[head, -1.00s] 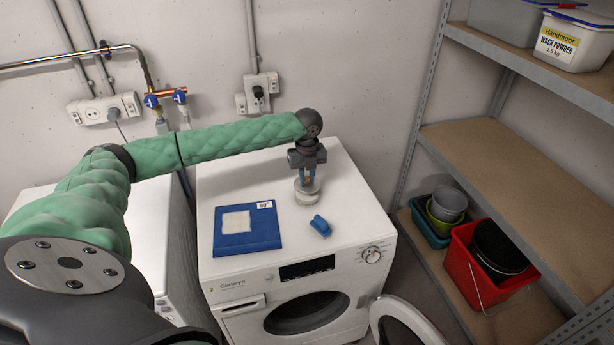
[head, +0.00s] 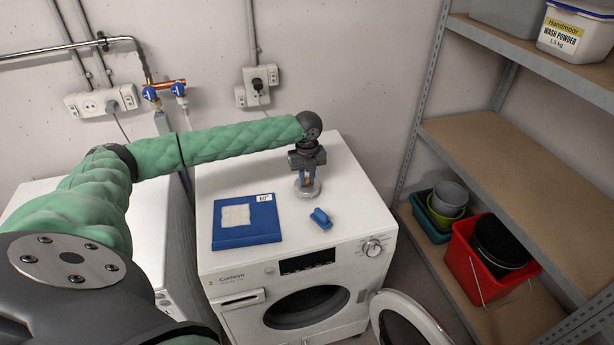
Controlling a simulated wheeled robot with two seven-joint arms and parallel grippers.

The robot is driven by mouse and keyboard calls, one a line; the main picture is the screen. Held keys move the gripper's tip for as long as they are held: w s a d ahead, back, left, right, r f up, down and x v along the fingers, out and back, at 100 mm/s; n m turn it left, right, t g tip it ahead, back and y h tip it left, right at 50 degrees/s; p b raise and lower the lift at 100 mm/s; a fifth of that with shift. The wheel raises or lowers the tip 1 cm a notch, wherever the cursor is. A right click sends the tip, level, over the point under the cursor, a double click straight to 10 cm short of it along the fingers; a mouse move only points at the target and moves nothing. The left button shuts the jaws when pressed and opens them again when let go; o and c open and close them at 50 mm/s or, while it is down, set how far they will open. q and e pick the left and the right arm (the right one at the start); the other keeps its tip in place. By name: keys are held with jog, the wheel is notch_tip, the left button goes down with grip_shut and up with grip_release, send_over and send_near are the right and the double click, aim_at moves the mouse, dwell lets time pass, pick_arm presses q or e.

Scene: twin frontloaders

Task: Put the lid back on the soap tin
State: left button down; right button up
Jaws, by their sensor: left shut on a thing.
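My left gripper (head: 308,183) points straight down over the back right part of the white washing machine top. Its fingers are closed on the small lid of the soap tin, mostly hidden between and below the fingertips. My right gripper is not in view.
A small blue object (head: 320,218) lies in front of the tin. A shelf rack (head: 500,165) stands to the right.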

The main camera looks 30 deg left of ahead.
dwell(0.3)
pick_arm(q)
jog(key=shift+p, duration=1)
dwell(0.9)
jog(key=shift+f+p, duration=0.15)
jog(key=shift+p, duration=0.65)
dwell(1.4)
dwell(0.3)
jog(key=c, duration=0.7)
grip_release()
jog(key=shift+c, duration=0.2)
